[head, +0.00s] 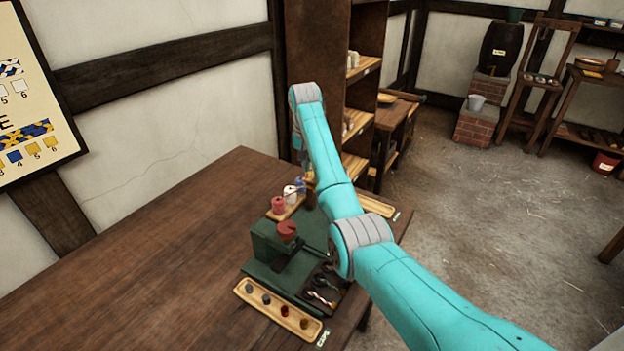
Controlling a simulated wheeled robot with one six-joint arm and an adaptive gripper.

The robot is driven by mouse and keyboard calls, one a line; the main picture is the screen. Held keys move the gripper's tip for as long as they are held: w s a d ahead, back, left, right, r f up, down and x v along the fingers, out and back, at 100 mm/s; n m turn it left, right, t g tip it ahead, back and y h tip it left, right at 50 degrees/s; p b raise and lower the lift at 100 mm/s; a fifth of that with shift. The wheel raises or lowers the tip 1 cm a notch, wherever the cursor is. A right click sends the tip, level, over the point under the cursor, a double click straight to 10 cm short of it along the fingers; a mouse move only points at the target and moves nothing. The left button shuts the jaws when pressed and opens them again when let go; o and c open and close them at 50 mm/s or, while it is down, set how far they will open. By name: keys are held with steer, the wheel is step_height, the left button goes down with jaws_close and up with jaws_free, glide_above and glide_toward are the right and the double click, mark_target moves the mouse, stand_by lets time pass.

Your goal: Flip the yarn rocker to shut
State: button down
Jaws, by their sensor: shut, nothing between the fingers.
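A dark green machine (269,246) stands on the brown wooden table (130,260), with a red rounded piece (287,229) on top. I cannot make out which part of it is the yarn rocker, or its position. Behind the machine, a wooden tray (291,208) holds a pink spool (278,205), a white spool (290,194) and others partly covered by my arm. My turquoise arm reaches in from the lower right, and its wrist bends down behind the forearm near these spools. My gripper's fingers are hidden there.
A wooden tray with several small coloured caps (278,309) lies at the table's front. A dark tray with small metal parts (322,290) is beside the machine. Another light wooden tray (378,206) lies behind my arm. The table's left side is clear. Shelves (362,120) stand behind.

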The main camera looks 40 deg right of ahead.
mark_target(307, 178)
step_height(307, 178, up, 5)
steer(key=shift+f, duration=0.1)
stand_by(0.6)
stand_by(0.4)
